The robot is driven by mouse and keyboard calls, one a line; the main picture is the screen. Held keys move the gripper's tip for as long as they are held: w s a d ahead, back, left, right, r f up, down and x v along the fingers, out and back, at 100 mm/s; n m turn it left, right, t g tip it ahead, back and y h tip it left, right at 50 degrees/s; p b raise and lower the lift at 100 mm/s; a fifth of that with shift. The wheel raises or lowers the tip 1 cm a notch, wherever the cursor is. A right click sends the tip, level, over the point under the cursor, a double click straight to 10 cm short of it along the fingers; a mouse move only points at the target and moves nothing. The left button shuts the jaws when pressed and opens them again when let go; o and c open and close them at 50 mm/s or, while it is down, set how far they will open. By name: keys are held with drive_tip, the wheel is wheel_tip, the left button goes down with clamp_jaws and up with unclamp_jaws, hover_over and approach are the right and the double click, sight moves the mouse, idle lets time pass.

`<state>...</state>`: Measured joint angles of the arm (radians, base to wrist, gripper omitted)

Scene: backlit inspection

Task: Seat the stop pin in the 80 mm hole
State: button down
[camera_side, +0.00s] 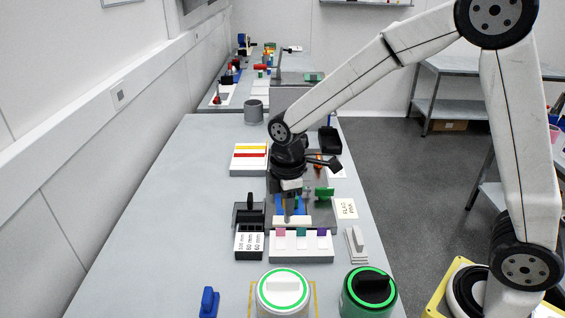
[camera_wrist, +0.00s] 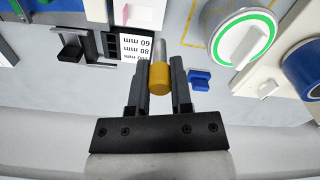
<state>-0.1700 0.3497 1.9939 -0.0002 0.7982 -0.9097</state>
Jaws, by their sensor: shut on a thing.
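My gripper (camera_wrist: 160,72) is shut on the stop pin (camera_wrist: 158,82) in the wrist view. The pin has an orange-yellow head and a grey metal shaft pointing away between the fingers. In the side view my gripper (camera_side: 290,208) hangs over the middle of the bench, and the pin cannot be made out there. A white label plate (camera_side: 249,243) with 60 mm and 80 mm lines stands at the front left of the work area. It also shows in the wrist view (camera_wrist: 143,48), beside a black strip with dark openings (camera_wrist: 110,44). I cannot tell clearly which opening is the 80 mm hole.
A black bracket (camera_side: 248,211) stands behind the label plate. A white block with coloured tabs (camera_side: 300,247) is right of it. A white round knob (camera_side: 283,291), a black-topped knob (camera_side: 369,290) and a blue piece (camera_side: 209,302) are in front. The bench's left side is clear.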

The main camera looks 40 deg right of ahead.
drive_tip(key=m, duration=0.1)
drive_tip(key=s+d+m, duration=0.1)
drive_tip(key=m, duration=0.1)
drive_tip(key=shift+s+r, duration=0.1)
drive_tip(key=shift+r, duration=0.05)
idle(0.3)
drive_tip(key=shift+w+a+f, duration=0.25)
drive_tip(key=shift+w+f, duration=1.3)
drive_tip(key=shift+w, duration=0.7)
drive_tip(key=shift+w+a+f, duration=0.2)
drive_tip(key=shift+w+f, duration=1.4)
drive_tip(key=shift+w, duration=0.6)
drive_tip(key=shift+w+a+f, duration=0.25)
drive_tip(key=shift+w+f, duration=1.3)
drive_tip(key=shift+w, duration=0.7)
drive_tip(key=shift+w+f, duration=0.25)
drive_tip(key=shift+f, duration=1.6)
